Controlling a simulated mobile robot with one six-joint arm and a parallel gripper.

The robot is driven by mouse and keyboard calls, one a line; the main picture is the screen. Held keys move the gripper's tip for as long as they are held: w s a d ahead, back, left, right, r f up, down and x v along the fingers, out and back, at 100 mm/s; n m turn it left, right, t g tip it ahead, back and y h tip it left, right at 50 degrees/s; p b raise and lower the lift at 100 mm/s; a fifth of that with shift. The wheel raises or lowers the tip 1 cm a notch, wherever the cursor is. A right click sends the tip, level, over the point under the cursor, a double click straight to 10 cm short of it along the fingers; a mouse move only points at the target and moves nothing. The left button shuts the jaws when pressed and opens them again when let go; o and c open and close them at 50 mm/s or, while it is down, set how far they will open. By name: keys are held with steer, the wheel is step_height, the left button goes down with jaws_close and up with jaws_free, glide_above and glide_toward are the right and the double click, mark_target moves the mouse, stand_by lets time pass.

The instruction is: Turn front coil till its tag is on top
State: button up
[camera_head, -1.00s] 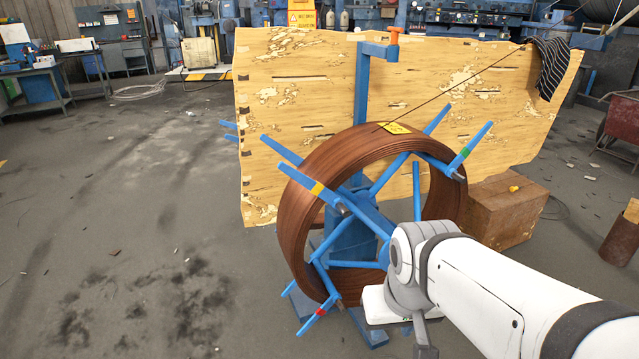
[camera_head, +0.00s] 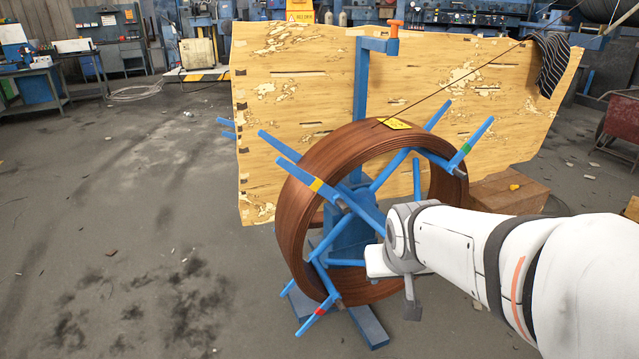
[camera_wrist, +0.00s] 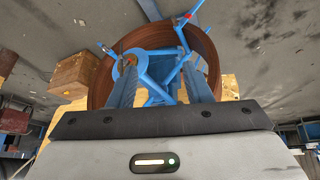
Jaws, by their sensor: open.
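The front coil (camera_head: 305,200) is a ring of reddish-brown pipe on a blue spoked reel. Its yellow tag (camera_head: 397,123) lies on the top of the ring, slightly right of the middle. Spoke arms carry yellow, green and red bands. My gripper is in front of the reel's lower right; its fingertips are hidden in the head view. In the wrist view my gripper (camera_wrist: 159,76) has its two fingers apart, facing the hub and spokes of the coil (camera_wrist: 105,80), which appears upside down. I see nothing gripped; whether a finger touches a spoke I cannot tell.
A large worn wooden panel (camera_head: 300,90) stands behind the coil, with a striped cloth (camera_head: 553,62) on its right corner. A thin line runs from near the tag to the upper right. A wooden box (camera_head: 508,193) is at right. The floor at left is mostly clear.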

steer(key=w+d+f+t+b, duration=0.1)
steer(key=w+f+t+b, duration=0.15)
steer(key=w, duration=0.75)
steer(key=w+d+f+t+b, duration=0.1)
steer(key=w+f+t+b, duration=0.2)
steer(key=w, duration=0.7)
steer(key=n+t+y+b, duration=0.3)
steer(key=t+y+b, duration=0.3)
glide_toward(342, 206)
steer(key=w+f, duration=0.1)
steer(key=w, duration=0.3)
steer(key=shift+x, duration=3.95)
steer(key=shift+a+f, duration=0.15)
jaws_close()
